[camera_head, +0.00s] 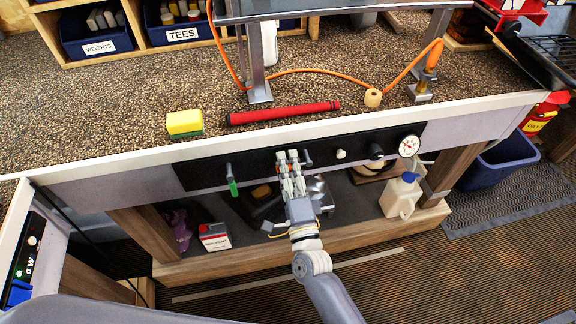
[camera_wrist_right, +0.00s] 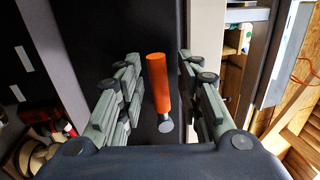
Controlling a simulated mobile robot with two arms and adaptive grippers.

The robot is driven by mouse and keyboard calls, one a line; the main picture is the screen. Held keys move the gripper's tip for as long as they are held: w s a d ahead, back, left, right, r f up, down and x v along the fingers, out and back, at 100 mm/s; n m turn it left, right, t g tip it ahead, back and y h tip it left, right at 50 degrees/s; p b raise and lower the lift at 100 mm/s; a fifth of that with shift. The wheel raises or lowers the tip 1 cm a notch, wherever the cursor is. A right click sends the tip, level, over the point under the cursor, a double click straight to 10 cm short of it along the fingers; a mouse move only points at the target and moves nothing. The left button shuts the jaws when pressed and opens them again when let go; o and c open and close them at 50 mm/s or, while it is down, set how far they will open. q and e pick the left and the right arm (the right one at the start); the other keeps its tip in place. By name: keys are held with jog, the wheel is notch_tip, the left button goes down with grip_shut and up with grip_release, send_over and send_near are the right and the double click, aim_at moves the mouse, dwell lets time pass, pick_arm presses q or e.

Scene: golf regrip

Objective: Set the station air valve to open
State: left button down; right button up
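A black panel (camera_head: 205,173) on the bench front carries two valve levers. One lever has a green handle (camera_head: 233,188) that hangs down from its metal pivot. The other has an orange handle (camera_wrist_right: 157,85) on a metal stem; in the head view it is mostly hidden behind my right gripper (camera_head: 292,160). In the right wrist view my right gripper (camera_wrist_right: 158,95) is open, with one finger on each side of the orange handle and visible gaps on both sides. I cannot read any valve label. My left gripper is not in view.
A white knob (camera_head: 341,154), a black knob (camera_head: 375,151) and a round gauge (camera_head: 409,146) sit right of the gripper. A red grip (camera_head: 283,113) and yellow sponge (camera_head: 184,122) lie on the bench. A jug (camera_head: 400,196) stands on the shelf below.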

jog(key=v, duration=1.2)
jog(key=s+d+f+n+g+h, duration=0.1)
jog(key=s+d+f+n+g, duration=0.25)
jog(key=f, duration=0.75)
jog(key=s+d+f+n+g, duration=0.2)
jog(key=d+f+n+g, duration=0.15)
jog(key=f, duration=0.75)
jog(key=s+d+f+n+g+h, duration=0.1)
jog(key=s+d+f+n+g, duration=0.2)
jog(key=f, duration=0.8)
jog(key=s+d+f+n+g+h, duration=0.1)
jog(key=s+d+f+n+g, duration=0.1)
jog(key=s+d+f, duration=0.3)
jog(key=s+d+f+n+g+h, duration=0.1)
jog(key=s+d+f+n+g, duration=0.1)
jog(key=s, duration=0.9)
jog(key=s+d+f+n+g+h, duration=0.2)
jog(key=s+d+f+n+g, duration=0.1)
jog(key=s+d+f, duration=0.4)
jog(key=shift+s+d+f+g, duration=0.3)
jog(key=shift+s+f+g, duration=0.35)
jog(key=shift+f, duration=0.25)
